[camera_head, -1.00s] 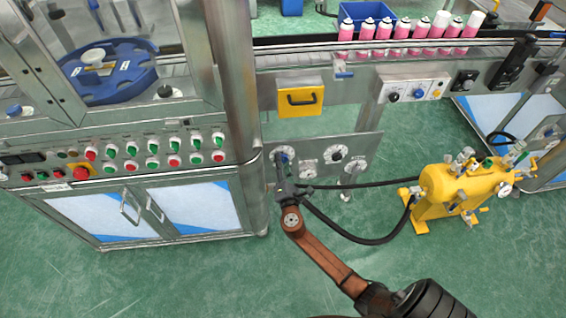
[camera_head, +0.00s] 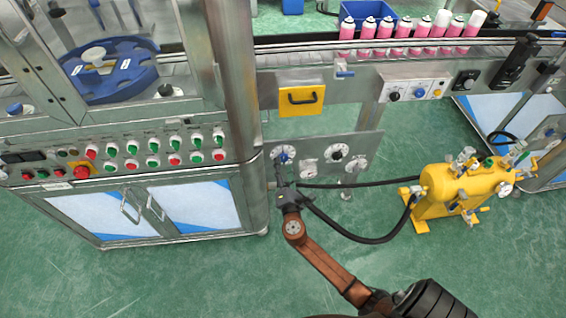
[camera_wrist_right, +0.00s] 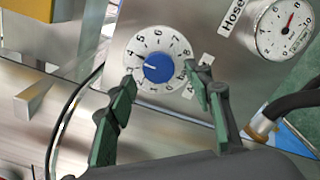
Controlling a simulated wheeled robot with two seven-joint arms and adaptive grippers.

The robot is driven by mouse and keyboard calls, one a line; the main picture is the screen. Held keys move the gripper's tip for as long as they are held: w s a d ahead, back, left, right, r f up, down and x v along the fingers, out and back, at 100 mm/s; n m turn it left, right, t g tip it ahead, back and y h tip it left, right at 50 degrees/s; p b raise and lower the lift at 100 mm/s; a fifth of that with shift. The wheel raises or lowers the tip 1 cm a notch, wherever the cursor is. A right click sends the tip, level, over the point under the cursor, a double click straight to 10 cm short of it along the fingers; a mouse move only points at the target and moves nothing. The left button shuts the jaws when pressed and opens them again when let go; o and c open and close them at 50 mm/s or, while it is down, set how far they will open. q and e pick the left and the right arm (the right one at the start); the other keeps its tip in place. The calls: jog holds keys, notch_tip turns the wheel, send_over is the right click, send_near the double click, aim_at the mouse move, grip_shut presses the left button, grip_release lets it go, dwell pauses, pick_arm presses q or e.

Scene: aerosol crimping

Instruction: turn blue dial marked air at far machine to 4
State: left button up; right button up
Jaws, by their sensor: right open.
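The blue dial (camera_head: 283,154) sits on a round white scale on a steel panel below the conveyor in the head view. In the right wrist view the blue dial (camera_wrist_right: 158,69) is clear, with numbers around it. Its white mark points left, close to the 4; I cannot tell whether it is exactly on it. My right gripper (camera_head: 280,170) is just in front of the dial and below it. In the wrist view my right gripper (camera_wrist_right: 160,78) is open, its green-padded fingers either side of the dial's lower half, apparently apart from the knob. My left gripper is not in view.
A second dial (camera_head: 338,152) and a gauge (camera_head: 308,169) share the panel; a gauge (camera_wrist_right: 287,27) shows at the wrist view's upper right. A black hose (camera_head: 355,238) runs to a yellow tank (camera_head: 462,187) on the right.

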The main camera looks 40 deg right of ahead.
jog(key=v, duration=0.9)
jog(key=shift+s+a+f, duration=0.1)
